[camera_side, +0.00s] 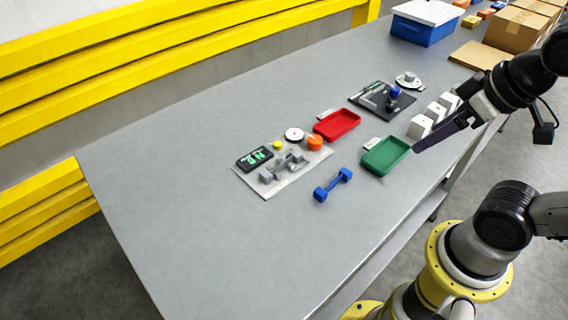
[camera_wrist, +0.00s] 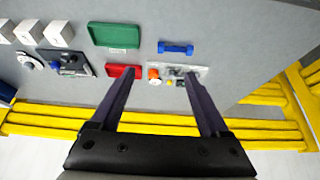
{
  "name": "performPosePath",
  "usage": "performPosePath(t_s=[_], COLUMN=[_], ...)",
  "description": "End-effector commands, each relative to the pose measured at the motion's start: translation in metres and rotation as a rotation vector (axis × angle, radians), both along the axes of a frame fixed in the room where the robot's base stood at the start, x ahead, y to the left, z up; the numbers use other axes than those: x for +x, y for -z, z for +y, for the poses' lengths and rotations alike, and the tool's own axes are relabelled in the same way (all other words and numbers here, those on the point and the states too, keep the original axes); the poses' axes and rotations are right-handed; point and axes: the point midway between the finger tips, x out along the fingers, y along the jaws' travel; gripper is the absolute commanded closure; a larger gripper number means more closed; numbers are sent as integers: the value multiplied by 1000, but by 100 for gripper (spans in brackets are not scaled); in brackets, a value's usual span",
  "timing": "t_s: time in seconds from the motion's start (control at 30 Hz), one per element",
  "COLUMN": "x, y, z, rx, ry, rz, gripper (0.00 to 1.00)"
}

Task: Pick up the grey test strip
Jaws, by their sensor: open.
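A grey dumbbell-shaped piece (camera_side: 283,168), which looks like the grey test strip, lies on a pale plate (camera_side: 264,187) near the middle of the table. The same plate shows in the wrist view (camera_wrist: 203,70), where my right finger partly covers what lies on it. A similar blue dumbbell-shaped piece (camera_side: 333,185) lies on the bare table beside the plate; it also shows in the wrist view (camera_wrist: 176,48). My gripper (camera_side: 416,150) is open and empty, above the table's right side, well apart from the grey piece. Its two dark fingers (camera_wrist: 160,72) are spread in the wrist view.
An orange knob (camera_side: 315,142) and a dark display (camera_side: 254,158) sit at the plate's edge. A red tray (camera_side: 338,124) and a green tray (camera_side: 386,156) stand between plate and gripper. White blocks (camera_side: 420,127) are beside the gripper. The table's near left is clear.

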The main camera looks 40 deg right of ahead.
Motion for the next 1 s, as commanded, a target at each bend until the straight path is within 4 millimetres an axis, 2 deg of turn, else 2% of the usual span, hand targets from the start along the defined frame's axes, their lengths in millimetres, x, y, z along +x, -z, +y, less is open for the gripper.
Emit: performPosePath(t_s=[0.13, 0.17, 0.2, 0.47, 0.57, 0.67, 0.77, 0.87, 1.0], x=[0, 0, 0, 0, -1, -1, 8, 27, 66], y=[0, 0, 0, 0, 0, -3, -23, -43, -67], z=[0, 0, 0, 0, 0, 0, 0, 2, 10], rx=[0, 0, 0, 3, 31, 99, 205, 314, 449], ry=[0, 0, 0, 6, 58, 187, 376, 573, 841], rz=[0, 0, 0, 0, 3, 7, -14, -2, 44], gripper=[21, 23, 30, 30, 30, 30, 30, 30, 30])
